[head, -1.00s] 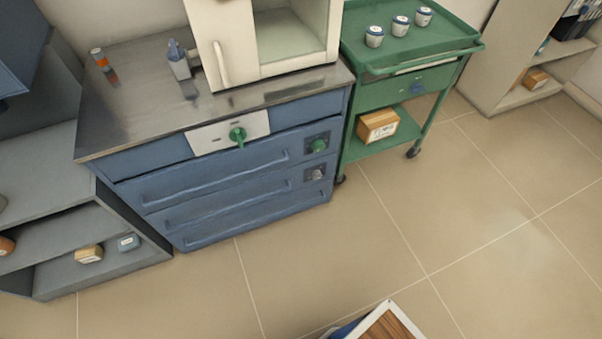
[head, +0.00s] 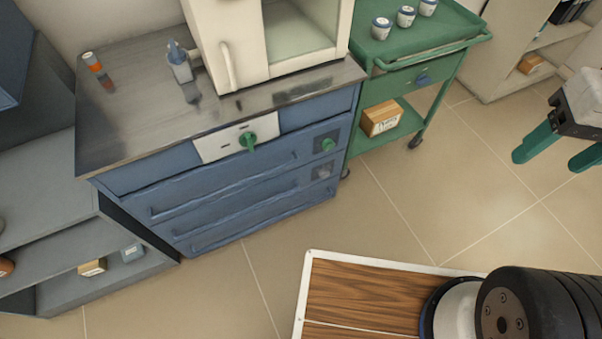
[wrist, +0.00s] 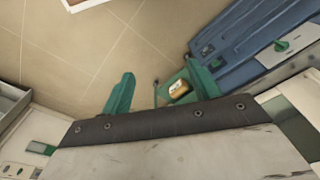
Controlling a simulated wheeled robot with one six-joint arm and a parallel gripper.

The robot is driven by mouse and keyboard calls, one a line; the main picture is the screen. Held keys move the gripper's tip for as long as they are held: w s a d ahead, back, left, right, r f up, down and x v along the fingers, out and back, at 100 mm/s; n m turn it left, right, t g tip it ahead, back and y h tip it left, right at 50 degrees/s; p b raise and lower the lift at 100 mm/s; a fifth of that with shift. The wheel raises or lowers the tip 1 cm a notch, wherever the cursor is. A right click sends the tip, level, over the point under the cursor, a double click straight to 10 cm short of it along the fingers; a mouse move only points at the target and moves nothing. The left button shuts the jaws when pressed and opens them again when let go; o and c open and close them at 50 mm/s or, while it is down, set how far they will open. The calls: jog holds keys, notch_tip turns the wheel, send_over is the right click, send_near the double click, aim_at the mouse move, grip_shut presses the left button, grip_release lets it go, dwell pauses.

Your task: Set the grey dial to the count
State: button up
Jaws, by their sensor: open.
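The grey dial (head: 322,171) sits on a small grey plate low on the right side of the blue cabinet (head: 225,190); its pointer is too small to read. A green dial (head: 327,145) sits just above it, and a larger green dial (head: 249,142) is on the white panel (head: 215,145). My gripper (head: 549,160) is open and empty, at the right over the floor, well away from the dial. In the wrist view its fingers (wrist: 160,72) are spread apart.
A white furnace (head: 235,40) stands on the cabinet's metal top, with a bottle (head: 180,65) beside it. The floor before the cabinet is clear.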

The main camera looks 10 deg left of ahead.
jog(key=w+f+n+g+h, duration=0.1)
jog(key=w+f+g, duration=0.3)
jog(key=w+f, duration=2.1)
jog(key=f, duration=0.5)
jog(key=m+t+y, duration=0.2)
jog(key=t+y, duration=1)
jog(key=y, duration=0.2)
send_near(326, 175)
jog(key=x, duration=0.8)
jog(key=shift+w+a+f, duration=0.1)
jog(key=shift+w+a, duration=0.15)
jog(key=shift+w, duration=0.05)
jog(key=c, duration=1)
